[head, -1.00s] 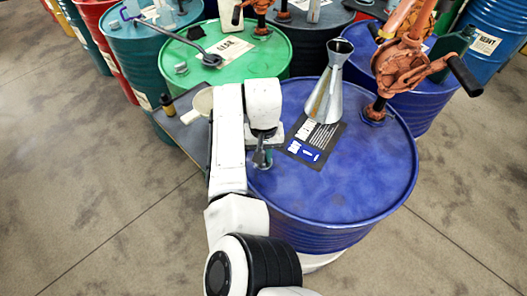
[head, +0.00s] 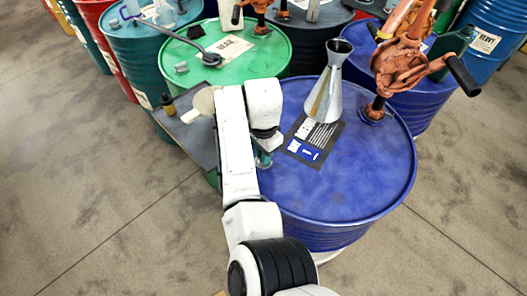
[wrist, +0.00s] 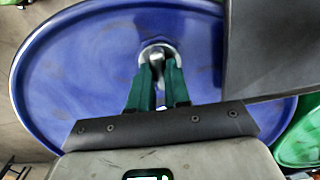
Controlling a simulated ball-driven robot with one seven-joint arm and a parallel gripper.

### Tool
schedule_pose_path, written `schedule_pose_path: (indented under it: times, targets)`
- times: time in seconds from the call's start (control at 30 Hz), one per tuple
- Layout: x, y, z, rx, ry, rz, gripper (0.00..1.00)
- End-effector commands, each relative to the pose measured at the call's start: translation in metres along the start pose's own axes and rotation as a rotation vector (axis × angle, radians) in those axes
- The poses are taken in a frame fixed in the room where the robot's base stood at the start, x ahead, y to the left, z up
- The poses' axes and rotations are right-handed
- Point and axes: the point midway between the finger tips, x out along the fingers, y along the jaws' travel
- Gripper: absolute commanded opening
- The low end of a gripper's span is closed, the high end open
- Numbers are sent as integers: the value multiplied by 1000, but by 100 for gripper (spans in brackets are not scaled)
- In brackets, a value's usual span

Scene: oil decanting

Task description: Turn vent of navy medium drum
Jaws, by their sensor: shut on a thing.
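The navy drum (head: 352,190) stands upright in front of me, its round blue top facing up. My gripper (head: 264,160) is over the near left part of this top, partly hidden by my white arm. In the wrist view, the two green fingers of my gripper (wrist: 158,78) reach down and are shut on the vent (wrist: 157,52), a small metal fitting with a pale round base. Most of the vent is hidden between the fingers. The blue drum top (wrist: 75,70) spreads around it.
A metal funnel (head: 328,90), a dark label card (head: 313,140) and an orange hand pump (head: 403,65) are on the navy drum. A green drum (head: 272,60) stands behind, and a grey tray (head: 197,142) at left. Floor is clear at front left.

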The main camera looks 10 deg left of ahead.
Motion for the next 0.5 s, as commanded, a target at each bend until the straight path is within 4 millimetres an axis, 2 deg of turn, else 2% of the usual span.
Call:
schedule_pose_path:
  times: [0.2,0.5]
  targets:
    - [0,0,0,137,0,1,0]
    - [0,0,0,235,0,0,0]
